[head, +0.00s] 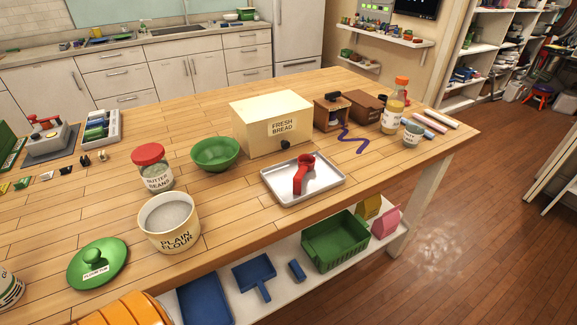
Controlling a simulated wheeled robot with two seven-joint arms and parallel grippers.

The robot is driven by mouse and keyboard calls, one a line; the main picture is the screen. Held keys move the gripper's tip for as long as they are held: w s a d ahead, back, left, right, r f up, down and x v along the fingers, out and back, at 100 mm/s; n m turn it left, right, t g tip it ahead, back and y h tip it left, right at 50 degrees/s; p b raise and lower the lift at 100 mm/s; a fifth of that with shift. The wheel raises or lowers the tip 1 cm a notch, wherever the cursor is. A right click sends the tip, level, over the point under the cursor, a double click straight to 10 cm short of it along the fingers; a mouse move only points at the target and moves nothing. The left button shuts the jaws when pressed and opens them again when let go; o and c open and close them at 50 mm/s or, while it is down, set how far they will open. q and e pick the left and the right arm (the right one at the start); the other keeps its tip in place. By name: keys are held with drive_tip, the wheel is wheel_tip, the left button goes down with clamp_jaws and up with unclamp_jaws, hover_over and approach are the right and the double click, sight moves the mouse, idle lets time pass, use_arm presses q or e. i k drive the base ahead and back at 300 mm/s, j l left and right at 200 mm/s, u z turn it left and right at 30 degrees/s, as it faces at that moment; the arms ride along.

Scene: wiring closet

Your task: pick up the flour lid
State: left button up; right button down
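The green round lid (112,254) with a knob on top and a small white label lies flat on the wooden table at the lower left. The label's print is too small to read surely. The cream tub marked "PLAIN FLOUR" (170,240) stands just right of and behind the lid. The tub is open at the top and shows pale grey-white contents. Neither of my grippers is in view.
A red-lidded jar (155,175) and a green bowl (215,153) stand behind the tub. A metal tray (327,181) holding a red scoop (303,177) is to the right. An orange ribbed object (122,312) is near the lid at the bottom edge.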

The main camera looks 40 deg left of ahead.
sight(96, 262)
drive_tip(key=j+u, duration=0.1)
drive_tip(key=u, duration=2.65)
